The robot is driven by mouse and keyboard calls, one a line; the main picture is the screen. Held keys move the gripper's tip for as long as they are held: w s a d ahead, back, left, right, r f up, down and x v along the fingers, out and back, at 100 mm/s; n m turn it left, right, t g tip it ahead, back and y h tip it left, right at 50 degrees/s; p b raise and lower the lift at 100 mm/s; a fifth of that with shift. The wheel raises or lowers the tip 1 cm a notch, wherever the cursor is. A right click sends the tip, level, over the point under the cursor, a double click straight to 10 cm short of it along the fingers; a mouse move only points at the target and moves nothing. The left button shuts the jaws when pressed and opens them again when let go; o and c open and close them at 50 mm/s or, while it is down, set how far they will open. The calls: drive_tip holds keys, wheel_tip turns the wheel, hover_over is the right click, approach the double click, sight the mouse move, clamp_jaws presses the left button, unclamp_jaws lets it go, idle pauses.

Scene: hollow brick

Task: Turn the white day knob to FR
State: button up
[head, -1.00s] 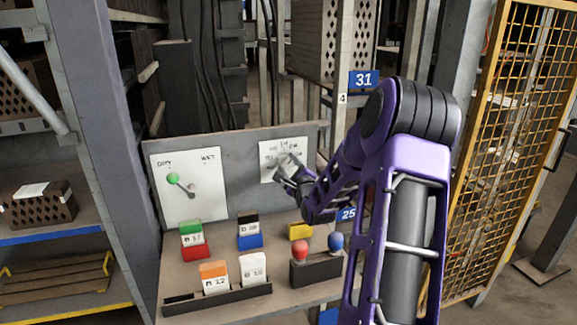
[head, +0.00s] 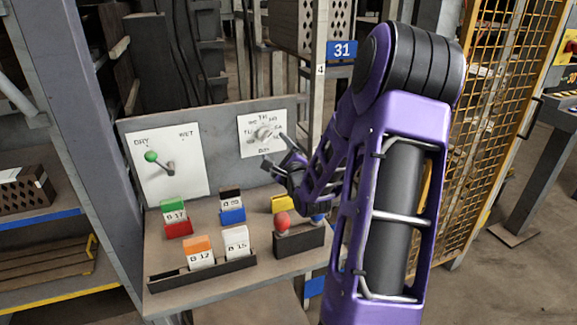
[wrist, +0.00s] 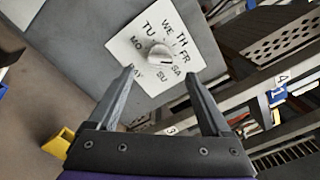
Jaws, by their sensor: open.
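The white day knob (wrist: 160,55) sits on a white card (wrist: 185,30) with day letters around it, on a grey upright panel. In the wrist view FR is at the knob's right and SA at its lower right. A dark mark on the knob appears to face toward SA, but it is small. In the head view the knob (head: 264,133) is at the panel's right side. My gripper (head: 274,152) is open and empty in front of the knob, apart from it. In the wrist view its fingers (wrist: 160,76) point toward the knob, one on each side below it.
A DRY/WET card with a green-tipped lever (head: 151,157) is on the panel's left. Below, the bench holds coloured label blocks (head: 175,216), a black tray (head: 203,276) and a box with a red ball knob (head: 283,221). A post stands right of the panel.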

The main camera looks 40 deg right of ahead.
drive_tip(key=v, duration=1)
drive_tip(key=shift+s, duration=0.2)
